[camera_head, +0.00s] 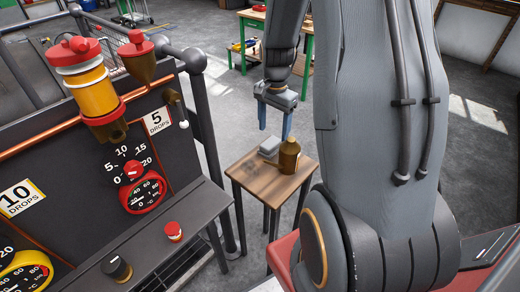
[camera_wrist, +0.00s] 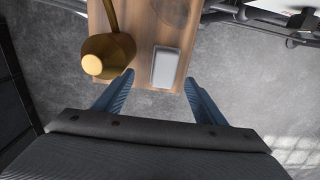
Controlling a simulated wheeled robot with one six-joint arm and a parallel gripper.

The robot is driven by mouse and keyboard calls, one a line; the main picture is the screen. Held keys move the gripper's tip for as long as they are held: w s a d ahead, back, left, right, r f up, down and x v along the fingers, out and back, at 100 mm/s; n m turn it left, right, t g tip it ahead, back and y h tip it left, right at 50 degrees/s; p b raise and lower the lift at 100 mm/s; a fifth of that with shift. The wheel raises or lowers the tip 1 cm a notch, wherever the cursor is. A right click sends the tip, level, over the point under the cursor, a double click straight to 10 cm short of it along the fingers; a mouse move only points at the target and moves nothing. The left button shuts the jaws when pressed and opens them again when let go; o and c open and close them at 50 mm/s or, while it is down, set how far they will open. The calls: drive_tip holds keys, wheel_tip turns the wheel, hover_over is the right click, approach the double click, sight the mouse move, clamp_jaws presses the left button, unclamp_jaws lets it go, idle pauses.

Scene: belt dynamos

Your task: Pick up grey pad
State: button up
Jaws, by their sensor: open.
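The grey pad (camera_head: 269,147) lies on a small wooden table (camera_head: 252,178), on the far side of a brown bottle (camera_head: 289,156) in the head view. In the wrist view the pad (camera_wrist: 166,67) is a pale rounded rectangle near the table's edge, with the bottle (camera_wrist: 108,53) to its left. My gripper (camera_head: 275,136) is open and empty above the table. In the wrist view its two blue fingertips (camera_wrist: 158,78) stand apart, one to each side of the pad's near end. The pad is fully visible between and beyond them.
A dark machine panel with dials, a red-capped oiler (camera_head: 80,75) and a funnel (camera_head: 138,55) stands at the left. A dark post and railing (camera_head: 205,125) stand between panel and table. A green-legged workbench (camera_head: 247,45) is at the back. Grey floor right of the table is clear.

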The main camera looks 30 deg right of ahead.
sight(271, 143)
drive_tip(key=shift+d+f, duration=0.15)
drive_tip(key=shift+f, duration=0.8)
drive_tip(key=shift+w+a+f+p, duration=0.15)
drive_tip(key=shift+f+p, duration=0.2)
drive_tip(key=shift+f, duration=1)
drive_tip(key=shift+w+a+f+p, duration=0.15)
drive_tip(key=shift+f+p, duration=0.2)
drive_tip(key=shift+f, duration=1)
drive_tip(key=shift+c, duration=0.5)
drive_tip(key=c, duration=1.2)
drive_tip(key=shift+o, duration=0.2)
drive_tip(key=shift+r, duration=0.15)
wheel_tip(271, 143, up, 10)
drive_tip(key=shift+f+b, duration=0.1)
drive_tip(key=shift+b, duration=0.6)
